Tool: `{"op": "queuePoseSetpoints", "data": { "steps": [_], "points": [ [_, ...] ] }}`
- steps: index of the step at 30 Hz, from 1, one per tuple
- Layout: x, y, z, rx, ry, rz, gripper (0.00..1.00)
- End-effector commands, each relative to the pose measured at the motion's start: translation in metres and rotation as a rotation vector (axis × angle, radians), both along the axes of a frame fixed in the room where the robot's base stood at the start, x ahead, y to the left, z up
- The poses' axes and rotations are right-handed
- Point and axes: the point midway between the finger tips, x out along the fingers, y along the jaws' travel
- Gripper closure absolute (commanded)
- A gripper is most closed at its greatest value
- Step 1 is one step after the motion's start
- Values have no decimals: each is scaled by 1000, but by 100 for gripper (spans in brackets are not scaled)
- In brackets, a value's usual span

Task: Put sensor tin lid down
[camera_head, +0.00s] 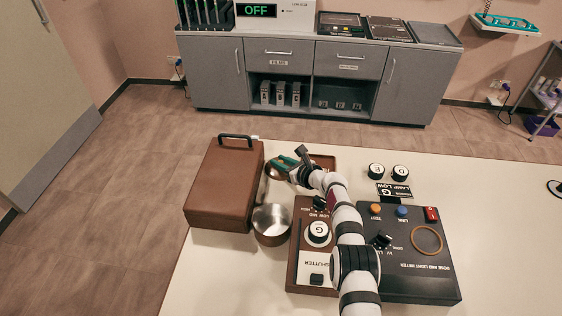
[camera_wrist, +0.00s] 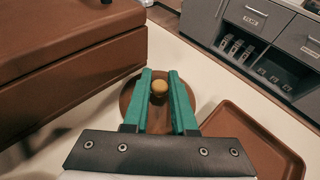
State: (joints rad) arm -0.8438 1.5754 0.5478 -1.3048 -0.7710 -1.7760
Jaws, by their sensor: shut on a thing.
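The sensor tin lid is a round brown disc (camera_wrist: 129,100) with a brass-coloured knob (camera_wrist: 159,88) in the wrist view. My gripper (camera_wrist: 160,86) has its green fingers shut on that knob. In the head view my gripper (camera_head: 287,163) is behind the open tin, and the lid (camera_head: 271,173) shows partly beside the fingers. The sensor tin (camera_head: 272,222) is a round brown pot with a shiny metal inside, open at the top. I cannot tell whether the lid touches the table or hangs just above it.
A brown case (camera_head: 222,187) with a black handle stands close left of the lid and tin. A brown tray (camera_wrist: 262,139) is close right of the lid. The black meter panel (camera_head: 420,270) and brown shutter box (camera_head: 303,264) stand right of the tin. The white table (camera_head: 215,275) is bare at the front left.

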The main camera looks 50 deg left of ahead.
Motion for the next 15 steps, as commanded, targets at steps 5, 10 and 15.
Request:
{"op": "queuePoseSetpoints", "data": {
  "steps": [5, 10, 15],
  "points": [
    [1, 0, 0, 1, -1, -1, 100],
    [1, 0, -1, 1, -1, 0, 64],
    [1, 0, -1, 1, -1, 0, 45]
  ]
}}
